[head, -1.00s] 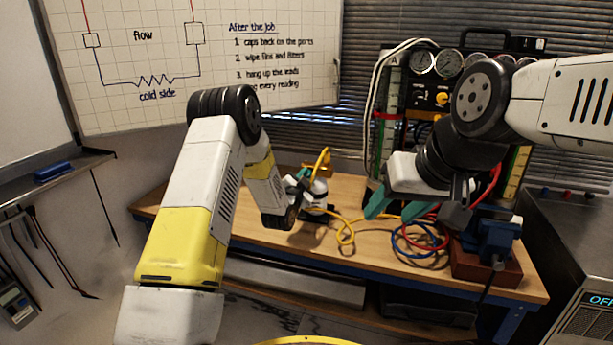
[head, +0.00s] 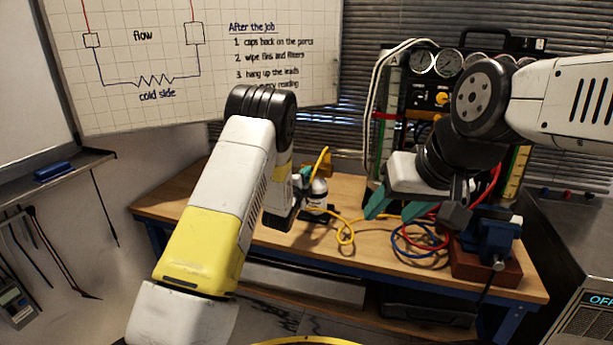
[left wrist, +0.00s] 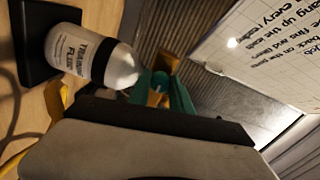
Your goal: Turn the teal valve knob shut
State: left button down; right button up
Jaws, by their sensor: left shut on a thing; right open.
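My left gripper (head: 300,183) is at the back of the bench, beside a white bottle. In the left wrist view its green fingers (left wrist: 172,92) are closed around the teal valve knob (left wrist: 160,80), in front of a brass-coloured body (left wrist: 158,98). The far side of the knob is hidden. In the head view my left wrist covers the knob, and only a bit of the brass-coloured part (head: 322,170) shows. My right gripper (head: 392,208) is open and empty above the right half of the bench.
The white bottle (left wrist: 95,50), labelled as training fluid, stands on a black base close by the left gripper. A yellow hose (head: 345,232) curls on the wooden bench (head: 290,243). Gauges (head: 435,62), coloured hoses and a blue vise (head: 490,238) are to the right.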

dwell(0.5)
pick_arm(q)
jog(key=c, duration=1.2)
grip_release()
jog(key=shift+o, duration=0.2)
jog(key=shift+s, duration=0.1)
jog(key=v, duration=0.7)
jog(key=shift+s, duration=0.3)
jog(key=shift+a, duration=0.1)
